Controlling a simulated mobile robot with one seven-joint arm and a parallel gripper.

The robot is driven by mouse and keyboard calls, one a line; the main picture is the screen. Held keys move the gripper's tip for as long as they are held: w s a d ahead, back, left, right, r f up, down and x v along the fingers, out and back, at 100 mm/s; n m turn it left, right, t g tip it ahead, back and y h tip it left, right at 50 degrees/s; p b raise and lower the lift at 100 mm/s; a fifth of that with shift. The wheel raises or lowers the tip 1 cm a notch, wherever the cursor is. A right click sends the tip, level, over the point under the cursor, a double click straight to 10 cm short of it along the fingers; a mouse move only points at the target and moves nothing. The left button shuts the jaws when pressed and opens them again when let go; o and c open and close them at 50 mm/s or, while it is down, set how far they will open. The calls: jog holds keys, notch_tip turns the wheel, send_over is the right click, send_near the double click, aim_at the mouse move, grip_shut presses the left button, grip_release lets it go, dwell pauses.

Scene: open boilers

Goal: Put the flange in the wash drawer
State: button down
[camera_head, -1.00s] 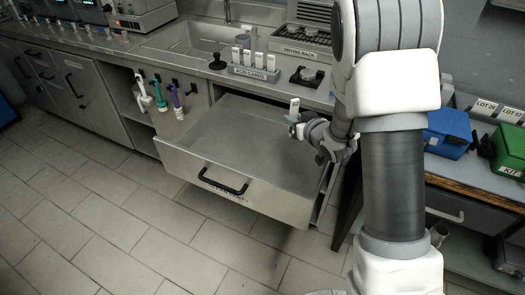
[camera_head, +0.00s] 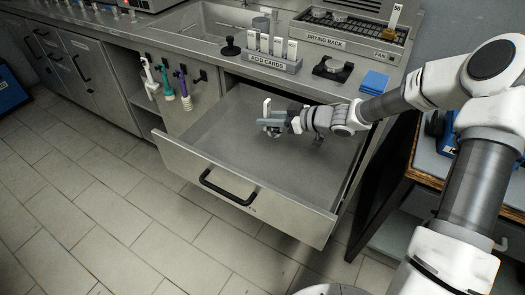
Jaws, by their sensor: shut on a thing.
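The wash drawer (camera_head: 280,213) is pulled out below the counter, its front panel and black handle facing me. Its grey floor looks bare. My gripper (camera_head: 268,122) reaches in from the right and is over the drawer's inside, towards its back half. It is shut on a small grey piece, which I take to be the flange (camera_head: 270,122). The piece is small and partly hidden by the fingers, so its shape is unclear. I cannot tell how far it is above the drawer floor.
On the counter behind stand a sink (camera_head: 205,22), an acid-card holder (camera_head: 270,61), a black stand (camera_head: 332,68), blue cloths (camera_head: 374,81) and a drying rack (camera_head: 345,30). Brushes (camera_head: 166,84) hang left of the drawer. A wood-edged bench (camera_head: 425,178) stands at right.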

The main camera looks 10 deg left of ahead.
jog(key=s+a+f+b, duration=0.1)
jog(key=a+f+b, duration=0.1)
jog(key=a, duration=0.1)
jog(key=s+a+f+b, duration=0.1)
jog(key=a+f+b, duration=0.1)
jog(key=a, duration=0.2)
jog(key=s+a+f+b, duration=0.1)
jog(key=a+f+b, duration=0.1)
jog(key=a, duration=0.1)
jog(key=shift+s+a+f, duration=0.25)
jog(key=shift+a+f, duration=0.15)
jog(key=shift+f+b, duration=0.95)
jog(key=shift+f, duration=0.95)
jog(key=shift+f, duration=0.15)
jog(key=c, duration=0.6)
grip_release()
jog(key=shift+c, duration=0.2)
